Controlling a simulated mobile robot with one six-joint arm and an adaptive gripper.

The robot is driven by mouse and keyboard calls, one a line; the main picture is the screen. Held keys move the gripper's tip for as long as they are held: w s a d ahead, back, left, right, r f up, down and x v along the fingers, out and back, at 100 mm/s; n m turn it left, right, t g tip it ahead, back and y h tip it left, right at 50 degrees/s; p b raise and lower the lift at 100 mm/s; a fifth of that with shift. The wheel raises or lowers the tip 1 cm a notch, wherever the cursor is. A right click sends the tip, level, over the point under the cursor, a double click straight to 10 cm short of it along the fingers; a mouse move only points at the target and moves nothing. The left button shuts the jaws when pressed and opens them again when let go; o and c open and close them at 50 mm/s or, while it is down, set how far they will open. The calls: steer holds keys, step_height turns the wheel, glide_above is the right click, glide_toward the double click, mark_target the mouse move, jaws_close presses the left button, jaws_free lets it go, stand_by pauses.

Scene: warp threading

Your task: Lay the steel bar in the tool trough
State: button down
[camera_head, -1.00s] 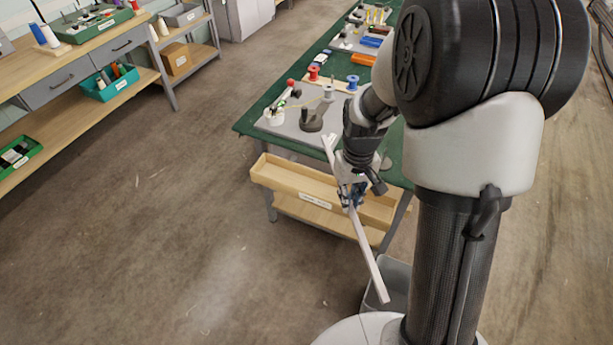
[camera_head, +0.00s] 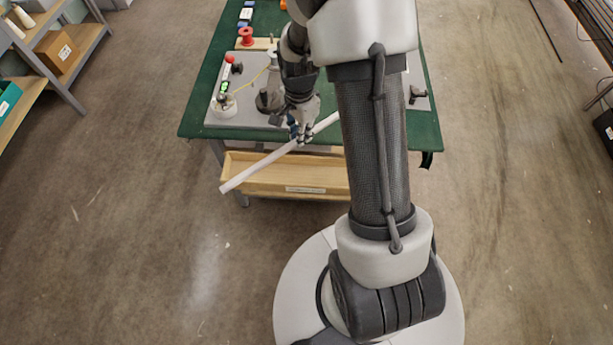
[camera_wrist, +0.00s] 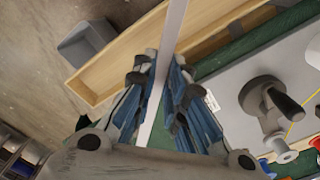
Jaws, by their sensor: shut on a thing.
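The steel bar is a long, pale, straight bar (camera_head: 252,172). It also shows in the wrist view (camera_wrist: 170,45). My gripper (camera_head: 301,133) is shut on it, with the fingers (camera_wrist: 165,95) on both sides of the bar. The bar is held aslant above the tool trough, its left end low and past the trough's left end, its right end partly hidden behind my arm. The tool trough is a long, shallow wooden tray (camera_head: 285,190) with a small label on its front, below the table's front edge. It also shows in the wrist view (camera_wrist: 98,97).
The green-topped table (camera_head: 196,118) carries a grey board (camera_head: 213,118) with a dark clamp-like part, a red-knobbed device and spools (camera_head: 246,36). Open floor lies left and right. Shelves stand at the upper left.

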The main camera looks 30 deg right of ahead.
mark_target(307, 178)
steer(key=m, duration=0.1)
steer(key=f+m, duration=0.1)
steer(key=m, duration=0.1)
steer(key=d+m, duration=0.1)
steer(key=shift+f, duration=0.3)
steer(key=m, duration=0.2)
steer(key=f+m, duration=0.1)
steer(key=shift+d+f+m, duration=0.1)
steer(key=shift+d+m, duration=0.3)
steer(key=shift+f, duration=0.3)
steer(key=shift+m, duration=0.3)
step_height(307, 178, down, 20)
steer(key=b, duration=0.5)
steer(key=shift+r+b, duration=0.25)
steer(key=shift+b, duration=0.15)
steer(key=shift+f, duration=0.2)
steer(key=c, duration=1.6)
jaws_free()
steer(key=shift+c, duration=0.2)
steer(key=shift+r, duration=0.1)
